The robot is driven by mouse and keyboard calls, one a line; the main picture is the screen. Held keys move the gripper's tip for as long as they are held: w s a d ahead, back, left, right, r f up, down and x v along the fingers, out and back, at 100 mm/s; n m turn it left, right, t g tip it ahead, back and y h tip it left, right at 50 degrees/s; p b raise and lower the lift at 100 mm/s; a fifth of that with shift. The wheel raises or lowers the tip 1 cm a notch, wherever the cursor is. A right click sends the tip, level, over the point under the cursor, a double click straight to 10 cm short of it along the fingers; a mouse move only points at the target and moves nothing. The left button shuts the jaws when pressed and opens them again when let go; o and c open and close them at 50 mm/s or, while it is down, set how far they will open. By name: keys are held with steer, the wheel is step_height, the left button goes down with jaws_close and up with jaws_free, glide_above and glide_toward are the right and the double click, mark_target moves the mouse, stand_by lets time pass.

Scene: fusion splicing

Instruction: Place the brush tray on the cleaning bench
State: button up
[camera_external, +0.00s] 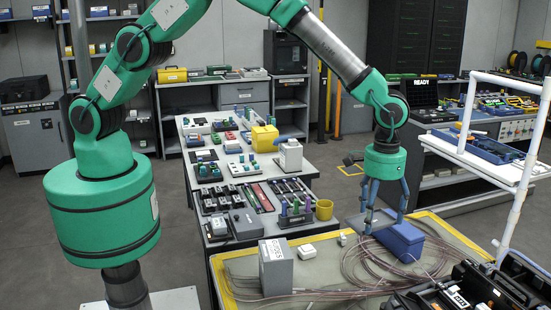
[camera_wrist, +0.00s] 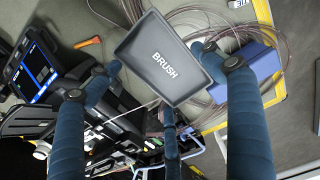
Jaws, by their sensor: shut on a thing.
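The brush tray (camera_wrist: 150,84) is a shallow dark grey tray with the word BRUSH on its floor. In the wrist view it sits between the blue fingers of my gripper (camera_wrist: 163,72), which is shut on it. In the external view my gripper (camera_external: 384,205) points down above the yellow-edged table, and the tray (camera_external: 372,222) shows as a grey shape at its fingertips, partly hidden by them. The tray appears held above the coiled cables. I cannot tell which surface is the cleaning bench, as no label for it is readable.
A blue box (camera_external: 402,243) and coiled cables (camera_external: 350,270) lie under and beside my gripper. A grey labelled box (camera_external: 275,267) stands to the left. The long table (camera_external: 322,172) behind is crowded. A white pipe frame (camera_external: 525,170) with a shelf stands at the right.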

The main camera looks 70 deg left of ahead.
steer(key=w+a, duration=0.4)
steer(key=a, duration=1)
steer(key=w+a+p, duration=0.1)
steer(key=w+a, duration=0.3)
steer(key=a, duration=0.9)
steer(key=w+a, duration=0.5)
steer(key=a, duration=0.9)
steer(key=s+a+p, duration=0.1)
steer(key=s+a, duration=0.1)
steer(key=a, duration=1.2)
steer(key=s+a, duration=0.2)
steer(key=a, duration=1.3)
steer(key=s+a, duration=0.7)
steer(key=a, duration=0.4)
steer(key=s+a+m+p, duration=0.1)
steer(key=s+a, duration=0.6)
steer(key=a, duration=0.4)
steer(key=s+a, duration=0.8)
steer(key=a, duration=0.3)
step_height(320, 180, down, 11)
steer(key=shift+a+r, duration=0.15)
steer(key=shift+a, duration=0.1)
steer(key=shift+s, duration=0.1)
steer(key=shift+f, duration=2.9)
